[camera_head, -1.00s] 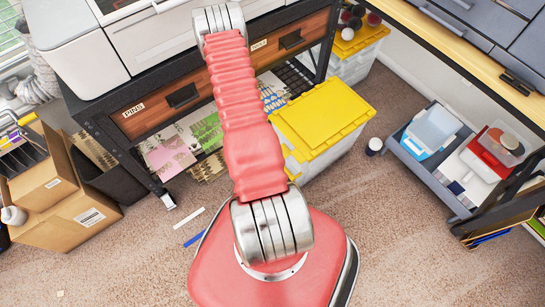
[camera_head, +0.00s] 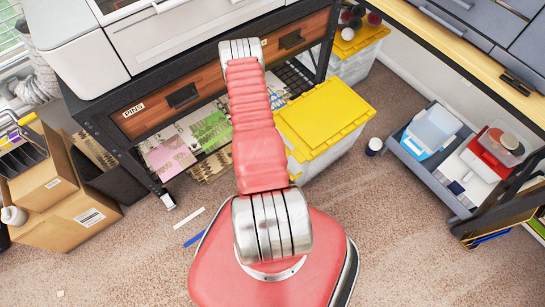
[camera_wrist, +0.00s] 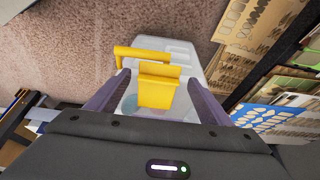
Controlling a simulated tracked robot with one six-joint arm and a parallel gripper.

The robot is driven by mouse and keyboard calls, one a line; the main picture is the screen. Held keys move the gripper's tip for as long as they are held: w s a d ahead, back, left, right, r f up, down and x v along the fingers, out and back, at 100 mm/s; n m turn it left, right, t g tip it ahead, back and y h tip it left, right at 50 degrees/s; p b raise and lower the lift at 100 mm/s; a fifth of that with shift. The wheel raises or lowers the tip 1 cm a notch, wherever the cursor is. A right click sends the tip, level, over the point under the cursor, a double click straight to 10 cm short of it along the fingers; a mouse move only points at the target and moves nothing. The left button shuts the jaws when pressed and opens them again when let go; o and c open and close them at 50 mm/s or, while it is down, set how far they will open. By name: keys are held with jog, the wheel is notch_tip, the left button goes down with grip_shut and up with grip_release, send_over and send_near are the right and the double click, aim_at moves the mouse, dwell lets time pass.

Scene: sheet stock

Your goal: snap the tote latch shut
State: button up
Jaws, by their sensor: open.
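The tote shows in the head view as a pale translucent box with a yellow lid (camera_head: 325,108), on the carpet beside the dark rack. In the wrist view, a yellow latch flap (camera_wrist: 158,88) stands in front of a translucent tote wall (camera_wrist: 183,55), with a yellow bar (camera_wrist: 142,53) behind it. My gripper (camera_wrist: 158,77) is open, with one finger on each side of the flap. Gaps show between the fingers and the flap, so it is not gripped. I cannot tell whether the flap touches its catch. The head view does not show my gripper.
A dark rack with wooden drawers (camera_head: 150,112) and sheet stock (camera_head: 170,155) stands left of the tote. Another yellow-lidded tote (camera_head: 358,42) is behind. A grey tray (camera_head: 408,158) lies at the right. Carpet (camera_head: 350,190) is clear in front of the tote.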

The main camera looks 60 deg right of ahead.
jog(key=shift+s+d+f, duration=0.1)
jog(key=shift+d+f, duration=0.1)
jog(key=shift+f, duration=0.3)
jog(key=shift+c, duration=0.3)
jog(key=c, duration=1.4)
jog(key=shift+a, duration=0.2)
jog(key=shift+c, duration=0.2)
jog(key=shift+d+r, duration=0.1)
jog(key=shift+d, duration=0.2)
